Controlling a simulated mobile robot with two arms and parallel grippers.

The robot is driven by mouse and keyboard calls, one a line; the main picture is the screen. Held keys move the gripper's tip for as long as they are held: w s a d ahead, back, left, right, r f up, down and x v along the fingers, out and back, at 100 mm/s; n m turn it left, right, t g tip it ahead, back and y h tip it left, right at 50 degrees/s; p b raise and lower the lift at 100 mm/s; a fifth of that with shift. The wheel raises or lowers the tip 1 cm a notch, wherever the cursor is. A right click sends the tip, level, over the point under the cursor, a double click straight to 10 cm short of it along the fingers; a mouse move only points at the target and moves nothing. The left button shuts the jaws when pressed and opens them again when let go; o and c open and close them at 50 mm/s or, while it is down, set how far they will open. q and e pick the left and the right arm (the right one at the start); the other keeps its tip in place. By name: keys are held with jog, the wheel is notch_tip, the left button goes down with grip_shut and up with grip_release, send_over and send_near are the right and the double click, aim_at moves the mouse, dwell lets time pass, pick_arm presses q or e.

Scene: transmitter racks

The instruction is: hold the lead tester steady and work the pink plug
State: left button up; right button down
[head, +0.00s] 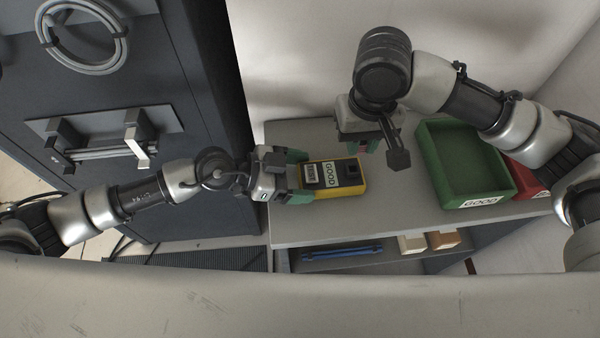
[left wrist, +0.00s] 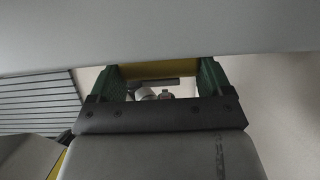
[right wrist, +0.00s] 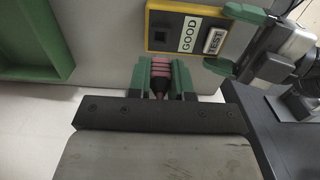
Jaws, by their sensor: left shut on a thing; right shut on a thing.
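The lead tester (head: 349,173) is a yellow box with a dark face, a GOOD display and a TEST button, lying at the bench's left edge. It also shows in the right wrist view (right wrist: 230,43). My left gripper (head: 299,178) is shut on its left end; the left wrist view (left wrist: 152,70) shows a yellow strip between the green fingers. My right gripper (head: 368,145) is beside the tester's far right. In the right wrist view my right gripper (right wrist: 162,75) is shut on the pink plug (right wrist: 162,67). The plug appears outside the tester; its tip is hard to make out.
A green tray labelled GOOD (head: 432,160) stands on the grey bench (head: 330,232) at the right, with a red tray (head: 525,180) beside it. A lower shelf holds a blue bar (head: 340,253) and small blocks. A dark rack cabinet (head: 195,150) stands at the left.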

pick_arm(q)
jog(key=o, duration=0.9)
jog(key=shift+o, duration=0.2)
